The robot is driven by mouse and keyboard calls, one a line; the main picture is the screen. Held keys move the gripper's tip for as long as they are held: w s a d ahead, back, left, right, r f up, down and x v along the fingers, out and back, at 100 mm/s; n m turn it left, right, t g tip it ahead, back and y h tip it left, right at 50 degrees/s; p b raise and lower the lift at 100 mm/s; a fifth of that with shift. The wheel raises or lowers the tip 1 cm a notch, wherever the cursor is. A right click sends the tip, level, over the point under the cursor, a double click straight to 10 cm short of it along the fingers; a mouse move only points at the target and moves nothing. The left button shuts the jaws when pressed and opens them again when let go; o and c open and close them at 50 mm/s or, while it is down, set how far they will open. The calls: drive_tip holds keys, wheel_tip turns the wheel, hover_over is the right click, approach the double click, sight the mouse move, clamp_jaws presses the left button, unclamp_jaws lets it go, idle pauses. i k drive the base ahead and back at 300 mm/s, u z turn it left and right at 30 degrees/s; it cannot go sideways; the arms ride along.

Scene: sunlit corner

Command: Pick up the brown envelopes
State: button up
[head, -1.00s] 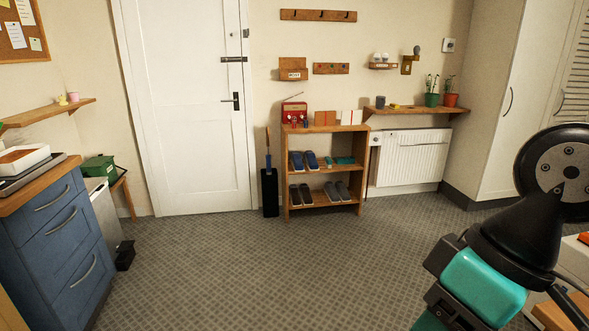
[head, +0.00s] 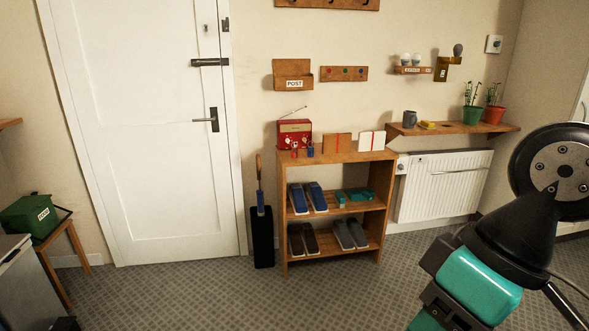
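The rack (head: 340,158) stands against the wall. My arm shows at the right of the head view, well in front of the rack, but my gripper's fingers are not in view.
A wooden POST box (head: 293,74) hangs above the rack. A dark umbrella stand (head: 262,238) is at the rack's left. A white radiator (head: 443,186) and a shelf with plants (head: 473,116) are at the right. Carpet (head: 190,290) before the rack is clear.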

sight(336, 142)
drive_tip(key=i, duration=3.5)
drive_tip(key=u, duration=0.2)
